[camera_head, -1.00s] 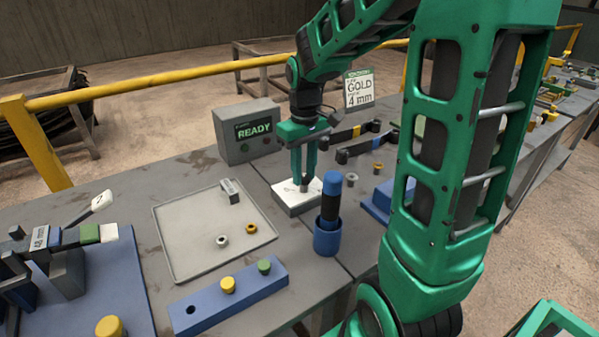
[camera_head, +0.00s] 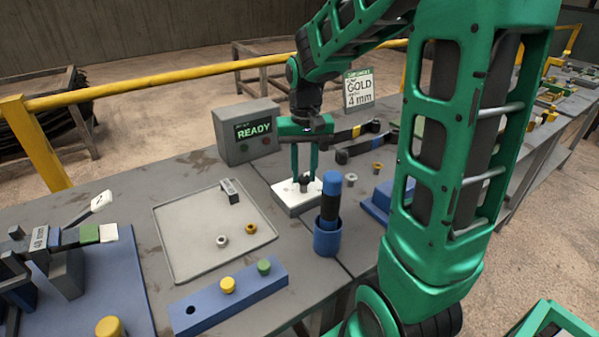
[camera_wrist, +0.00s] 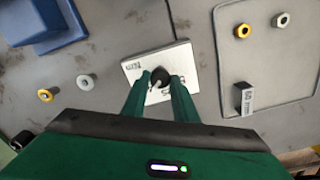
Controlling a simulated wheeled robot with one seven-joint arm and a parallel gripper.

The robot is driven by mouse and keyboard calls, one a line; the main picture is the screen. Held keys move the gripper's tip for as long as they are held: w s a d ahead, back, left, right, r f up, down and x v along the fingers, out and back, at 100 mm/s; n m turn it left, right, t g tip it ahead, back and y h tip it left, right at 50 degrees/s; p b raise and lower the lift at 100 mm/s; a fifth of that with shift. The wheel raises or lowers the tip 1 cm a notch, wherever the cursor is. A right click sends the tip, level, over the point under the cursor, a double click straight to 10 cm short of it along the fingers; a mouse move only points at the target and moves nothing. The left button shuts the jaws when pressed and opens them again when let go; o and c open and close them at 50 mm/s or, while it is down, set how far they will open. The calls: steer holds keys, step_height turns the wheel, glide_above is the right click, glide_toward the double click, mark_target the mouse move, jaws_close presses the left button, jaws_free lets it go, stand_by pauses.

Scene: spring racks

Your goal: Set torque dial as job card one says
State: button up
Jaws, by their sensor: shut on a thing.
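The torque dial is a small dark knob (camera_head: 304,187) on a white block with printed marks (camera_head: 292,202) on the bench. My gripper (camera_head: 304,177) points straight down over the block and is shut on the knob. In the wrist view the knob (camera_wrist: 159,76) sits between the fingertips, and the white block (camera_wrist: 138,68) shows printing that is partly hidden by the fingers. I cannot read where the dial points. A job card (camera_head: 359,90) behind the block reads GOLD and 4 mm; its smaller lines are not clear.
A grey box with a READY screen (camera_head: 246,131) stands behind. A blue-topped tool in a blue holder (camera_head: 328,236) stands close in front of the block. A grey tray (camera_head: 195,245) with two rings is at left, and a blue peg strip (camera_head: 205,306) is in front.

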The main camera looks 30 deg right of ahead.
mark_target(303, 176)
steer(key=o, duration=1.1)
steer(key=shift+c, duration=0.2)
step_height(303, 176, up, 11)
steer(key=shift+f, duration=0.1)
steer(key=s+d+f, duration=0.1)
steer(key=s+f, duration=0.2)
steer(key=s, duration=0.4)
steer(key=s+d+f+m, duration=0.1)
steer(key=s+f, duration=0.1)
steer(key=s, duration=0.6)
steer(key=s+d+f, duration=0.1)
steer(key=s+f, duration=0.2)
steer(key=s, duration=0.5)
steer(key=shift+d+f, duration=0.15)
steer(key=shift+f, duration=0.2)
